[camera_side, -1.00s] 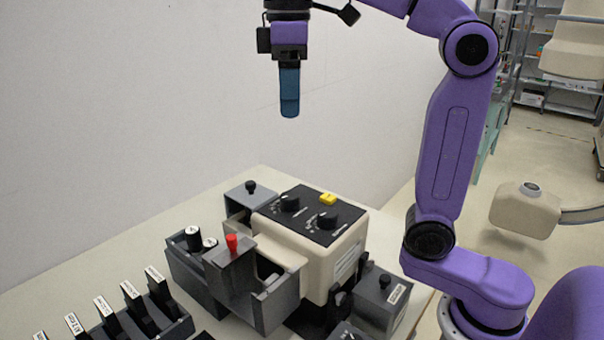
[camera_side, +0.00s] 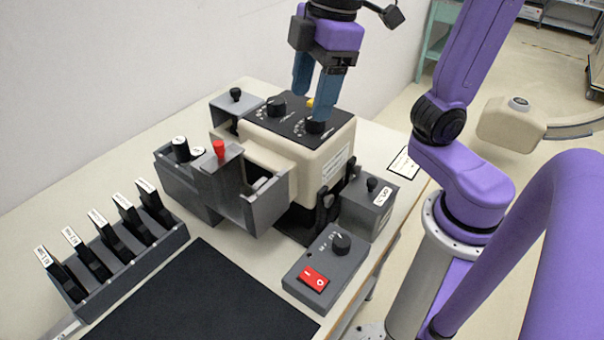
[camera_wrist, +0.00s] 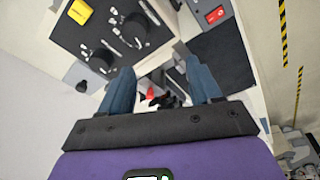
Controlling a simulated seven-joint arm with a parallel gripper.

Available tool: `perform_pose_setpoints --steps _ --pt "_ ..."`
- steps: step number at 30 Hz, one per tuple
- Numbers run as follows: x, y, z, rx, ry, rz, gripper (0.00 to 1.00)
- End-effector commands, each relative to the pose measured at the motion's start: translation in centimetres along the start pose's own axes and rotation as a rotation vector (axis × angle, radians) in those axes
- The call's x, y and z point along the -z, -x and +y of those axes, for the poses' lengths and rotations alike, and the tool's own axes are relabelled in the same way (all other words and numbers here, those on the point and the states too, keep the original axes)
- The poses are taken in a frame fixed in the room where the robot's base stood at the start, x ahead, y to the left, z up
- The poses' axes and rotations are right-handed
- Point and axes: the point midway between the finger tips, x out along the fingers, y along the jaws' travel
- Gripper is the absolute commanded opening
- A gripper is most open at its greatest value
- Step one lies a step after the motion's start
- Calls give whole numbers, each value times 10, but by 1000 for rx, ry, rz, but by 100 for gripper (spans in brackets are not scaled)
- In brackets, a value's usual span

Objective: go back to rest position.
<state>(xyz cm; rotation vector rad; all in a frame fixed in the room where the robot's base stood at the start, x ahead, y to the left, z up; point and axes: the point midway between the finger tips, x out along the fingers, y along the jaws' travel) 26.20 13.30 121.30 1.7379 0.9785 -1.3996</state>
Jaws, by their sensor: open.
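My gripper (camera_side: 314,102) is open and empty, with its two blue fingers pointing down and apart. In the side view it overlaps the top panel of the beige machine (camera_side: 326,158), hiding part of a knob and the yellow button (camera_side: 310,103). In the wrist view my gripper (camera_wrist: 160,80) has nothing between its fingers. The black knob panel (camera_wrist: 112,38) lies beyond the left finger there. The side view does not clearly show the height of the fingertips above the panel.
Grey bins with a red-knobbed lid (camera_side: 219,150) adjoin the machine. A rack (camera_side: 135,268) of several labelled black pieces stands at left. A control box with a red switch (camera_side: 313,278) sits in front. The dark mat (camera_side: 205,300) is clear. A wall stands behind.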

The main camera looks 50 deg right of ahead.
Motion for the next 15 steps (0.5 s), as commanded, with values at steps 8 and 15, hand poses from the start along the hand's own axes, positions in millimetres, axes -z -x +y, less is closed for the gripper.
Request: perform_pose_setpoints --steps 8,15 --pt "-36 -29 -43 25 105 61 63" --pt "-72 -59 -64 45 140 50 63"
